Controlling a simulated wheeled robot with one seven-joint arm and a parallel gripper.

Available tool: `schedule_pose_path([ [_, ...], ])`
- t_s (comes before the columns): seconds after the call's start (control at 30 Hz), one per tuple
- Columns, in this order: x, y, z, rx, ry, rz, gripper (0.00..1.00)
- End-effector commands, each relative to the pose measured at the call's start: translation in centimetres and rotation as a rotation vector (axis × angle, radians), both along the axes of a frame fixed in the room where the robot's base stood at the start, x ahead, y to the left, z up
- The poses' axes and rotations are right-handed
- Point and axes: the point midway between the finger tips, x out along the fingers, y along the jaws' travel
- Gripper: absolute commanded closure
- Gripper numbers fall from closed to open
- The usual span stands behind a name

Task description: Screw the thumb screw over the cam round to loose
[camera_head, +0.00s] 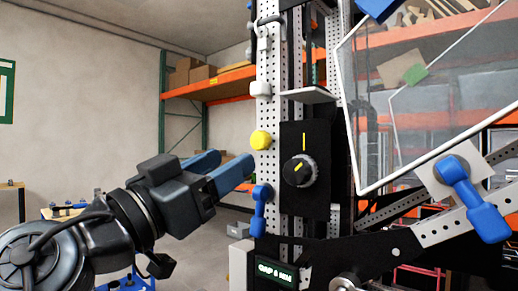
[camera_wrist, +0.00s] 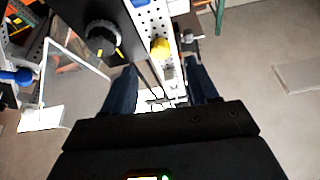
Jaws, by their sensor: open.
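A yellow lobed knob (camera_head: 261,140), which looks like the thumb screw, sits on the perforated upright (camera_head: 266,105). A small blue lever (camera_head: 260,208), perhaps the cam's, is below it on the same upright. My gripper (camera_head: 233,163) is open and empty, its blue fingers pointing at the upright just below and left of the yellow knob. In the wrist view the yellow knob (camera_wrist: 159,47) shows beyond the gap between the fingers of my gripper (camera_wrist: 162,85), with no visible contact. Whether the screw is tight cannot be told.
A black dial (camera_head: 299,171) with a yellow mark is on a black panel right of the upright. A grey shelf plate (camera_head: 308,95) juts out above it. A clear framed panel (camera_head: 430,95) and a larger blue handle (camera_head: 472,198) are at right. A display (camera_head: 275,272) reads "GAP 6 MM".

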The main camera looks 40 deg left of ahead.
Motion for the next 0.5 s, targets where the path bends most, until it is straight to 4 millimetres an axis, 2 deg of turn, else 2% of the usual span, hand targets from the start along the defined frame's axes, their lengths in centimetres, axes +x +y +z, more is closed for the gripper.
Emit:
schedule_pose_path([
  [0.3,4.5,-0.6,2.0,-0.001,0.0,-0.001,0.42],
  [0.5,5.9,-0.7,2.4,-0.001,0.0,0.001,0.42],
])
